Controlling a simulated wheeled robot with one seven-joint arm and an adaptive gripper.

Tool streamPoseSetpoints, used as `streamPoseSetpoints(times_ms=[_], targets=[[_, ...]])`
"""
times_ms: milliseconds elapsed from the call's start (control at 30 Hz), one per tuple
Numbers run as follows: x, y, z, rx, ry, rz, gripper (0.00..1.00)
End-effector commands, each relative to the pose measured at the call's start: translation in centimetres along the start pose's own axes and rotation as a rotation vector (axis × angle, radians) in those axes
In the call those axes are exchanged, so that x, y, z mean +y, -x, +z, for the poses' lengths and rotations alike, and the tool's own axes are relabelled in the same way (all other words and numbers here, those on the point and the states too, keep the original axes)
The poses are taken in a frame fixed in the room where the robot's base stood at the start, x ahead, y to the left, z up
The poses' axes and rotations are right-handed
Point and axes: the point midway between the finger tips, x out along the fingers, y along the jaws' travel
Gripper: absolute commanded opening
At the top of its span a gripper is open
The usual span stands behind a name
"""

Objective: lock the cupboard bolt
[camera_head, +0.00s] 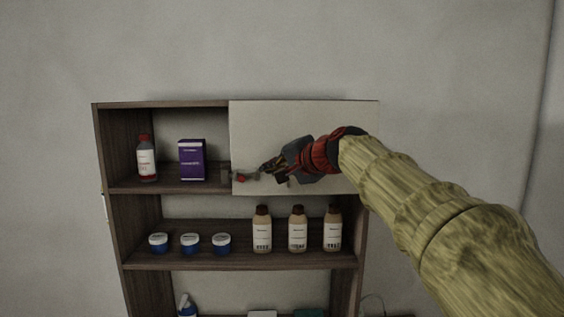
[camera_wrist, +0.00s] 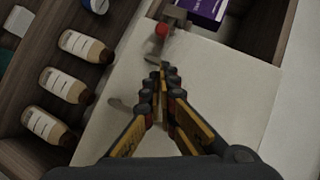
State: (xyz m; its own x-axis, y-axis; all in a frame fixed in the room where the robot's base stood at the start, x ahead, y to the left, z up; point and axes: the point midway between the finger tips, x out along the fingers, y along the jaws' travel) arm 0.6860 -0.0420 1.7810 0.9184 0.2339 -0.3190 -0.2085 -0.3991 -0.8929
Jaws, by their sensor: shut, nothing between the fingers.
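The cupboard bolt (camera_head: 239,178) is a small grey fitting with a red knob at the lower left edge of the pale door panel (camera_head: 300,120). In the wrist view the red knob (camera_wrist: 162,29) sits beside a grey bracket (camera_wrist: 174,15) at the panel's edge, beyond my fingertips. My gripper (camera_head: 266,169) is in front of the panel, just right of the knob. In the wrist view my gripper (camera_wrist: 159,76) has its fingers together with nothing between them, and a gap shows to the knob. A short grey bar (camera_wrist: 154,60) shows near the tips. I cannot tell whether they touch it.
The open upper left compartment holds a red-capped bottle (camera_head: 146,160) and a purple box (camera_head: 192,160). The shelf below holds blue-and-white jars (camera_head: 190,243) and brown-capped bottles (camera_head: 297,231). The wall around the cupboard (camera_head: 116,185) is bare.

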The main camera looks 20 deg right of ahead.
Motion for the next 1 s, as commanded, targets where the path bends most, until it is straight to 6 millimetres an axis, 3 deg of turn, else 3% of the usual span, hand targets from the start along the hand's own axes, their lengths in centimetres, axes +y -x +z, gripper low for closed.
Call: streamPoseSetpoints(times_ms=[300, 767, 1000], targets=[[-0.1, -2.7, 2.6, -0.002, 0.001, 0.0, 0.0], [0.0, -3.1, 3.0, -0.001, 0.001, 0.0, 0.0], [-0.5, -4.2, 4.4, -0.002, 0.002, 0.0, 0.0]])
